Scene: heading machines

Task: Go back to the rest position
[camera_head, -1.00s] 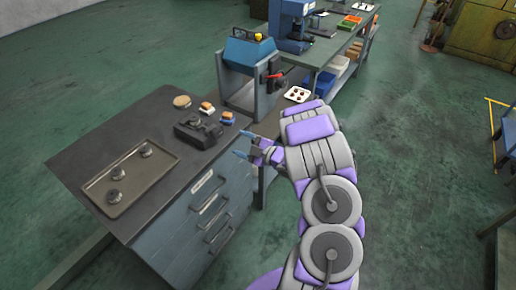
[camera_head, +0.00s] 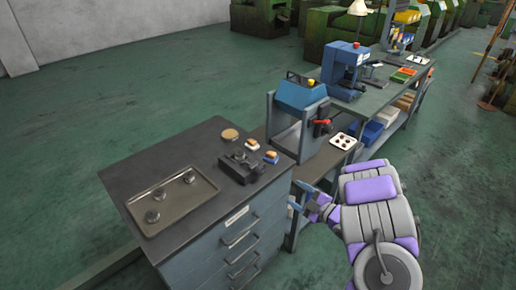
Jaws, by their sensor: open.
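My gripper (camera_head: 305,197) is at the end of my purple and grey arm, in the lower right of the head view. It is open and I see nothing between its fingers. It is in front of the lower shelf-like bench beside the drawer cabinet (camera_head: 215,250), to the right of the cabinet's top. The gripper is small in the picture and partly hidden by my arm.
A tray (camera_head: 180,213) with round metal parts lies on the cabinet top, with a dark fixture (camera_head: 241,168) near it. A blue machine (camera_head: 300,112) and a white plate (camera_head: 343,141) stand behind. A blue press (camera_head: 345,65) is farther back. Open green floor (camera_head: 100,110) lies left.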

